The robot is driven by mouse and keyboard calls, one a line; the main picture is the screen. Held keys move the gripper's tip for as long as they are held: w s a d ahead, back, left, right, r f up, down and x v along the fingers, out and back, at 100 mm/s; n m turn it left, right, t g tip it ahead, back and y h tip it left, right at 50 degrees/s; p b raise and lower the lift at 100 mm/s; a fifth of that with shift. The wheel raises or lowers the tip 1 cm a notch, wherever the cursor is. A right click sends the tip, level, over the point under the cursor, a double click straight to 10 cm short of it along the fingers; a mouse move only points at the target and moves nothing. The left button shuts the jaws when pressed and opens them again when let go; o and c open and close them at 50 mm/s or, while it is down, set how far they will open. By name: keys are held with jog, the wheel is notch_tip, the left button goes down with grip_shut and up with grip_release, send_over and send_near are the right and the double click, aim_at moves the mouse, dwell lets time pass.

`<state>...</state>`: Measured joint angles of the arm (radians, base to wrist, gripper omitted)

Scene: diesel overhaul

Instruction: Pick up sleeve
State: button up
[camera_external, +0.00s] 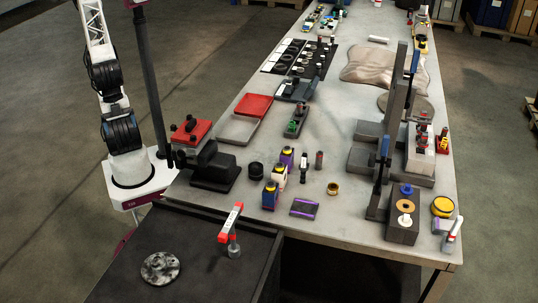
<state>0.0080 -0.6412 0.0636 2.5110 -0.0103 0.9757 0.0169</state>
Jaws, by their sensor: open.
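I cannot tell for sure which part is the sleeve. A small brass-coloured ring (333,188) lies on the grey bench top, right of the middle. A short black cylinder (256,170) stands further left on the bench. A grey block (402,232) near the right front carries a blue ring, an orange-brown ring and a white flanged piece. My arm rises at the left and leaves the picture at the top. My gripper is outside the picture, so its place relative to these parts does not show.
A black vise (209,168) sits at the bench's left edge. Small bottles (270,195) and a purple-edged pad (304,208) stand near the front. A tall dark press-like frame (391,130) stands at the right. A lower dark table (200,235) holds a mottled disc and a red-and-white tool.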

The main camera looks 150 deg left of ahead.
jog(key=w+v, duration=0.1)
jog(key=v, duration=0.3)
jog(key=n+t+h, duration=0.1)
jog(key=n+t, duration=1)
jog(key=n, duration=2.4)
send_over(255, 164)
jog(key=s, duration=0.6)
jog(key=f, duration=2.4)
jog(key=shift+a, duration=0.25)
jog(key=shift+w, duration=0.1)
jog(key=shift+x, duration=1.15)
